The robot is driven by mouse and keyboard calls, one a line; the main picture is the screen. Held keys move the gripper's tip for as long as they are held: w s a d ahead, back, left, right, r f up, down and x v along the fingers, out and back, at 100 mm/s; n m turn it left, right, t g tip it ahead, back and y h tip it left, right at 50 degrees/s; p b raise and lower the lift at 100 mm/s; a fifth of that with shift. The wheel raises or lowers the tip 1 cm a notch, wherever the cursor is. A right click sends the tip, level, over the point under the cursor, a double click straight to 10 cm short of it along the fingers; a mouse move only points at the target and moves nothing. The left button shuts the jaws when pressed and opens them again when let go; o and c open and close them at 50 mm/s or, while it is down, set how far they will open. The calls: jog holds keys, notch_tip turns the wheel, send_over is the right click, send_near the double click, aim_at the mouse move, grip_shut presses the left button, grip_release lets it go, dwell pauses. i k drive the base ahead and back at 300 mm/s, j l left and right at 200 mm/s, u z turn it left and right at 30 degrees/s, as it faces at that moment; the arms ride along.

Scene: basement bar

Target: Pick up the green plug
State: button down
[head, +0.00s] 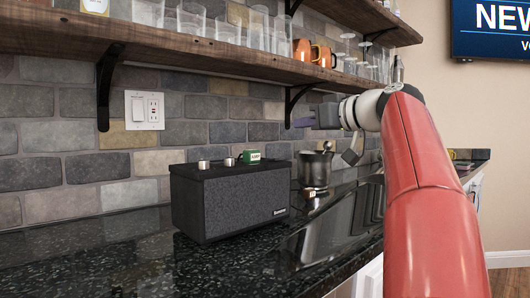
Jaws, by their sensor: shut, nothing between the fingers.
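A small green block with a white label (252,157), the only green thing that I can make out here, sits on top of the black speaker (232,201) near its back right part. It is too small to tell for certain that it is a plug. My gripper (300,122) is shut and empty. It is in the air to the right of the green block and higher in the picture, in front of the tiled wall and below the shelf. It does not touch the block.
Two metallic knobs (203,165) stand on the speaker's top. A metal pot (315,170) and a small brown item (309,192) are right of the speaker. A wooden shelf (190,42) with glasses and orange mugs (302,50) hangs above. The left counter (90,255) is clear.

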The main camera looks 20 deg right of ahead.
aim_at(251, 160)
jog(key=k+l, duration=0.25)
jog(key=k, duration=0.2)
jog(key=k+l, duration=0.25)
jog(key=k, duration=0.25)
